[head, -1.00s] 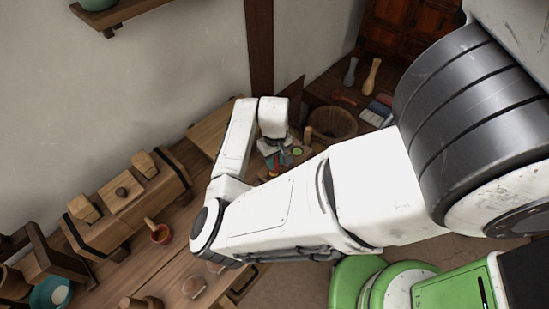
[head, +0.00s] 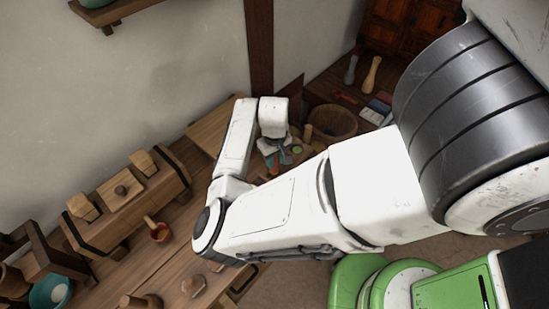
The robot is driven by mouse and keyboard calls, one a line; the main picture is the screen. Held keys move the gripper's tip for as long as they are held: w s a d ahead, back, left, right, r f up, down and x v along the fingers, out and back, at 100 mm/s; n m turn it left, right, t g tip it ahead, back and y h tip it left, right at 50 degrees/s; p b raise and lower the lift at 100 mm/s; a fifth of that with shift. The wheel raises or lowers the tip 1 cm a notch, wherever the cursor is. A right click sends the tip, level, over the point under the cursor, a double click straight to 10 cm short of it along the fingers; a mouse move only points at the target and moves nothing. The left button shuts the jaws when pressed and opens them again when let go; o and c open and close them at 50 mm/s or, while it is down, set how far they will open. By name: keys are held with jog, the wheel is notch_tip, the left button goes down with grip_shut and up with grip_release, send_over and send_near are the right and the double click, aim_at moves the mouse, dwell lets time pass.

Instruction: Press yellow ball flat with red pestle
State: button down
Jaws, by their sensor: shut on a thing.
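My gripper (head: 274,149) hangs at the far end of the workbench, small and partly hidden by my own arm. It is shut on the red pestle (head: 275,167), of which only a small red part shows below the jaws. I cannot make out a yellow ball; the spot under the pestle is too small and partly covered by my forearm. A small green round thing (head: 297,150) lies just right of the gripper.
A large round basket (head: 333,121) stands right of the gripper. A wall is behind.

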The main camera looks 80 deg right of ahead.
jog(key=shift+r+p, duration=0.2)
jog(key=shift+p, duration=0.2)
jog(key=shift+f+p, duration=0.4)
jog(key=shift+f, duration=0.25)
dwell(0.5)
jog(key=shift+r+p, duration=0.2)
jog(key=shift+p, duration=0.25)
jog(key=shift+f, duration=0.4)
dwell(0.8)
jog(key=shift+r+p, duration=0.55)
jog(key=shift+r, duration=3.3)
